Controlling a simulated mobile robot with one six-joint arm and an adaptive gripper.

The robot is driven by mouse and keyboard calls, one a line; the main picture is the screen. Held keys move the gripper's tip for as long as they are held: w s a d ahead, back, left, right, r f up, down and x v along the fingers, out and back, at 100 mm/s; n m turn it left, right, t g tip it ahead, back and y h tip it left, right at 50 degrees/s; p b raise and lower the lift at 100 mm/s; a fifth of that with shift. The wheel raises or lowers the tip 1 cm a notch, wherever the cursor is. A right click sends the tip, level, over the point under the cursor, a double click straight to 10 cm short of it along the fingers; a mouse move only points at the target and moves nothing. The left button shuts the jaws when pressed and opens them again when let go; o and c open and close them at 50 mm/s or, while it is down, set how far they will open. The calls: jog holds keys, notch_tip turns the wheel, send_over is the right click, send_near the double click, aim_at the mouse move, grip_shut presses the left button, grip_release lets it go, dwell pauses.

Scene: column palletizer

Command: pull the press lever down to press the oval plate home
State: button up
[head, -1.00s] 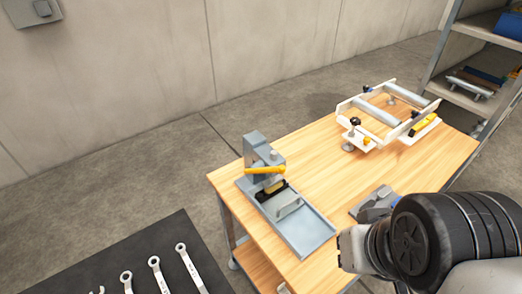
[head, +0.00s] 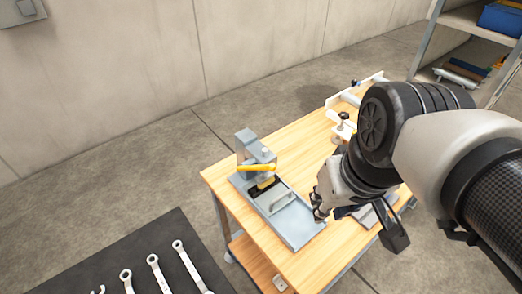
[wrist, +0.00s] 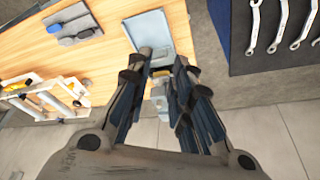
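The grey press (head: 248,148) stands at the back end of a grey tray on the wooden table. Its yellow lever (head: 258,168) sticks out roughly level across the front. Below it a small yellow piece (head: 265,183) sits on a black fixture (head: 262,190); I cannot make out the oval plate for sure. My gripper (head: 319,206) is by the tray's right edge, apart from the lever. In the wrist view my gripper (wrist: 161,57) has its fingers spread with nothing held. The press (wrist: 160,92) shows between them, partly hidden.
The tray (head: 303,235) holds a grey raised bracket. A dark mat (head: 110,262) with several wrenches lies at lower left. A shelf stands at upper right.

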jog(key=shift+o, duration=1.1)
jog(key=w+a+r+n+g+p, duration=0.2)
jog(key=w+r+p, duration=0.3)
jog(key=w, duration=0.5)
jog(key=shift+w+a+r+y, duration=0.25)
jog(key=shift+a+r+y, duration=0.05)
jog(key=shift+a+r, duration=0.3)
jog(key=n+g+p, duration=0.2)
jog(key=n+p, duration=0.1)
jog(key=p, duration=0.2)
send_over(265, 167)
jog(key=w+d, duration=0.2)
notch_tip(265, 167, down, 2)
jog(key=f, duration=0.5)
jog(key=a+f+b, duration=0.1)
jog(key=f, duration=0.5)
jog(key=s+a+f, duration=0.1)
jog(key=f, duration=0.4)
jog(key=shift+f+b, duration=0.35)
jog(key=shift+c, duration=0.3)
jog(key=shift+w, duration=0.1)
grip_shut()
